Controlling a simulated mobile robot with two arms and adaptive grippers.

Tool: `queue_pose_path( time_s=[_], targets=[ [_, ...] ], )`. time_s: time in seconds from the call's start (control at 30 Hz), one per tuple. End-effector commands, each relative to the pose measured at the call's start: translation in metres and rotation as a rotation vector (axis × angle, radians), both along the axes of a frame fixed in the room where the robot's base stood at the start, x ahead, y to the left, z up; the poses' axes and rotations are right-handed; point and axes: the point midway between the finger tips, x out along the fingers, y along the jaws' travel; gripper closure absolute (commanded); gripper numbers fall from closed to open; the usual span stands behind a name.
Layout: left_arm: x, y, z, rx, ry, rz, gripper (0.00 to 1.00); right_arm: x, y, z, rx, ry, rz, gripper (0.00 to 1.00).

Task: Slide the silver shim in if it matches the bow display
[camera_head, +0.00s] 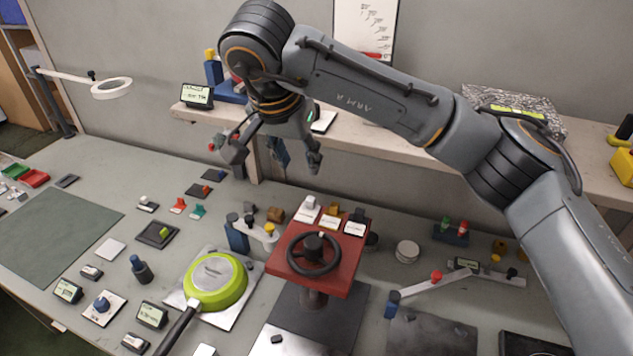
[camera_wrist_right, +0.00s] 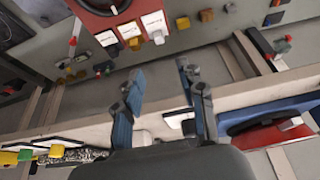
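On the red stand (camera_head: 340,273) with a dark handwheel (camera_head: 313,255), labelled cards carry a silver-white block (camera_head: 311,203), a gold one (camera_head: 333,209) and a dark one (camera_head: 358,215). The silver-white block looks like the silver shim; it also shows in the right wrist view (camera_wrist_right: 158,38). A green pan (camera_head: 215,281) lies upside down on a pale plate (camera_head: 240,316). Small displays stand left of the pan (camera_head: 151,314) and on the back shelf (camera_head: 197,96); I cannot tell which is the bow display or read them. My right gripper (camera_head: 272,155) is open, empty and raised behind the stand. My left gripper is out of view.
The back shelf (camera_head: 420,151) runs behind the bench; my right arm crosses above it. A ring lamp (camera_head: 111,88) stands at left. Blocks and levers (camera_head: 437,282) lie at right. A dark green mat (camera_head: 58,230) is bare at left.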

Motion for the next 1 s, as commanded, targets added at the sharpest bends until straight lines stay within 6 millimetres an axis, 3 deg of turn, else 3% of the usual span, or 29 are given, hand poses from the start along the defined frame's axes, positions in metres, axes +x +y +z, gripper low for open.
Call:
queue_pose_path(
  time_s=[0.1, 0.2, 0.37, 0.6, 0.8, 1.0],
  targets=[
    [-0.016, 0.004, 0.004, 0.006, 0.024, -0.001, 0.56, 0.005, -0.003, -0.013, -0.001, 0.006, -0.001, 0.6],
    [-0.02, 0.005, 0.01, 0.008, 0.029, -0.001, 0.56, 0.011, -0.005, -0.03, 0.0, 0.008, -0.001, 0.6],
    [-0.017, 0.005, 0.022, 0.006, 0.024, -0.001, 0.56, 0.023, -0.011, -0.062, 0.0, 0.009, -0.003, 0.6],
    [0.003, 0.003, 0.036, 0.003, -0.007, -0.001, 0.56, 0.039, -0.017, -0.103, 0.0, 0.006, -0.002, 0.6],
    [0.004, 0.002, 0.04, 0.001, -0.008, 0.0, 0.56, 0.046, -0.019, -0.121, 0.001, 0.004, 0.0, 0.6],
    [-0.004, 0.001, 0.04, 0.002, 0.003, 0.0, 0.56, 0.047, -0.02, -0.125, 0.0, 0.001, 0.0, 0.6]
  ],
)
